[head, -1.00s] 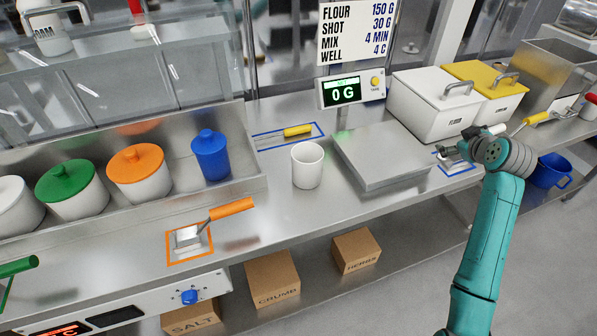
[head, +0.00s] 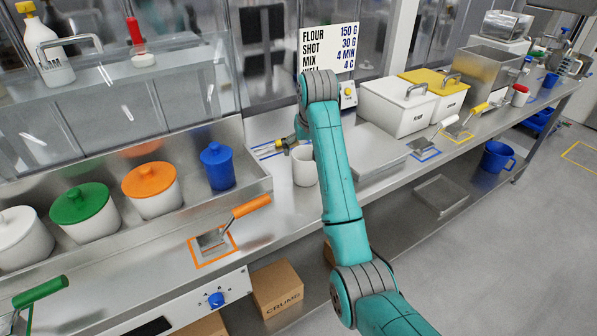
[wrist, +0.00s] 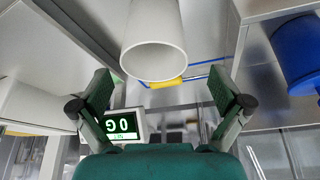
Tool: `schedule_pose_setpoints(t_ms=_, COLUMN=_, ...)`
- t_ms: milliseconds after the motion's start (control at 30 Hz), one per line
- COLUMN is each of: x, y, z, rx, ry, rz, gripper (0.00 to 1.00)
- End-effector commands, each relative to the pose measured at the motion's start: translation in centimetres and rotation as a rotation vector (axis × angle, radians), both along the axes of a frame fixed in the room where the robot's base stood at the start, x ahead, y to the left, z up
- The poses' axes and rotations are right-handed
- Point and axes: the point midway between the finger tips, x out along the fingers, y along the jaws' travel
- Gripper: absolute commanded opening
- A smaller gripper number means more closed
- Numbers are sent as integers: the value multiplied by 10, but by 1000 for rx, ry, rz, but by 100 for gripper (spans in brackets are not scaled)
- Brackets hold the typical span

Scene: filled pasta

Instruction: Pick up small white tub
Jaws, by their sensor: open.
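The small white tub (head: 305,170) stands upright on the steel counter, its right side partly hidden by my arm in the head view. In the wrist view, which looks upside down, the tub (wrist: 151,25) fills the top middle with its open round rim towards me. My gripper (wrist: 160,80) is open and empty, with one finger to each side of the tub's line and the rim just beyond the fingertips. In the head view my gripper (head: 290,142) is close to the tub's rim, partly hidden behind my wrist.
A blue lidded jar (head: 217,168) stands left of the tub. A steel weighing plate (head: 378,153) lies to the right. A yellow-handled tool (wrist: 168,83) lies behind the tub; the scale display (wrist: 124,124) is also near. An orange-handled scoop (head: 250,206) lies in front.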

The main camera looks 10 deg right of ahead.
Motion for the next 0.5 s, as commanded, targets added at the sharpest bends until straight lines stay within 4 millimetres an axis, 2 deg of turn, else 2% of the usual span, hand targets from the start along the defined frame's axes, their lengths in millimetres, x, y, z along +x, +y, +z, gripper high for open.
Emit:
schedule_pose_setpoints(t_ms=100, x=6, y=0, z=-14, rx=0, ry=0, rz=1, gripper=100)
schedule_pose_setpoints(t_ms=367, x=15, y=-2, z=-29, rx=1, ry=-1, rz=1, gripper=100)
schedule_pose_setpoints(t_ms=500, x=26, y=-6, z=-46, rx=0, ry=0, rz=1, gripper=100)
